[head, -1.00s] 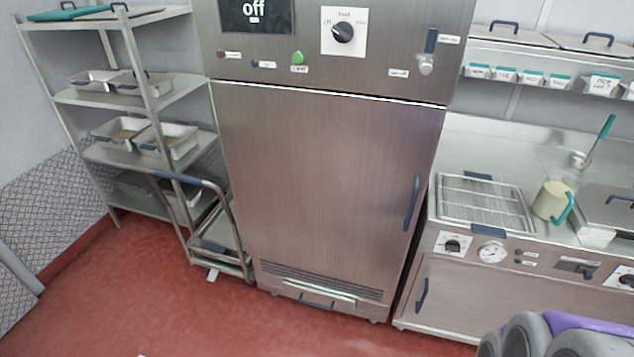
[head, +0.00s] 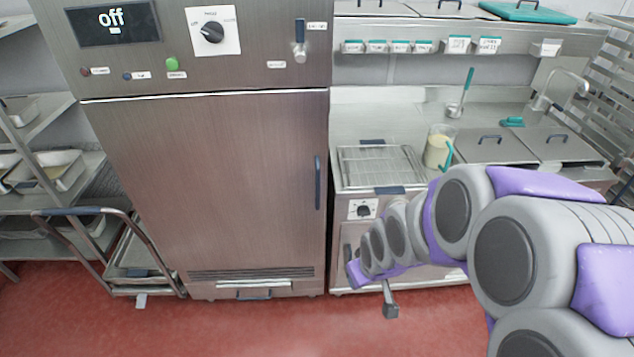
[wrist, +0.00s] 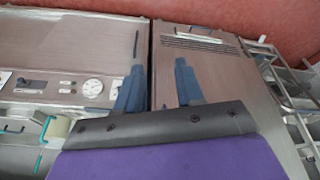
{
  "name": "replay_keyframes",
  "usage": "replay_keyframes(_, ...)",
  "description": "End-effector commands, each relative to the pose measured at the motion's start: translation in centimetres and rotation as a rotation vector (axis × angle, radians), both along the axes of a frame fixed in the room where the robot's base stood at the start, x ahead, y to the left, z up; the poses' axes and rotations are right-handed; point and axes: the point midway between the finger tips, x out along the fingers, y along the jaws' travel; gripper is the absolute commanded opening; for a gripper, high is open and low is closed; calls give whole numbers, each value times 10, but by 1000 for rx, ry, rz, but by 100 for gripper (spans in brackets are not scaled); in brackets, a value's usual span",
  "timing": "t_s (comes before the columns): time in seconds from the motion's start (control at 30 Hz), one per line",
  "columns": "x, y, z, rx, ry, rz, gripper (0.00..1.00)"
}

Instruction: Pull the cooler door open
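The cooler (head: 200,190) is a tall brushed-steel cabinet, and its door is shut. A dark blue vertical handle (head: 318,182) is on the door's right side. In the wrist view, which is upside down, the door (wrist: 215,85) fills the right half. My gripper (wrist: 158,76) is open and empty there, with two blue fingers apart in front of the seam between cooler and counter. In the head view my arm reaches in from the right, its end low and right of the door handle.
A steel counter (head: 375,120) adjoins the cooler's right side, with a wire rack (head: 380,166) and a jug (head: 437,152) on it. A trolley (head: 140,265) and shelves (head: 85,170) stand left. Red floor (head: 250,325) is clear before the cooler.

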Motion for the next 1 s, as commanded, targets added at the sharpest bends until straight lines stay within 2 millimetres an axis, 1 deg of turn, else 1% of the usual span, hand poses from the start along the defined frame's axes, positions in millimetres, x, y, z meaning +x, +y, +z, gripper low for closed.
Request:
replay_keyframes(0.03,15,5,-6,16,-31,24,37)
replay_keyframes(0.1,37,12,-13,38,-92,60,37)
replay_keyframes(0.2,66,24,-24,73,-182,106,37)
replay_keyframes(0.3,91,37,-32,114,-273,142,37)
replay_keyframes(0.5,133,60,-45,199,-464,184,37)
replay_keyframes(0.7,161,76,-51,281,-658,175,37)
replay_keyframes(0.8,170,79,-52,317,-756,152,37)
replay_keyframes(0.9,177,79,-51,344,-855,114,37)
replay_keyframes(1.0,181,74,-49,365,-954,64,37)
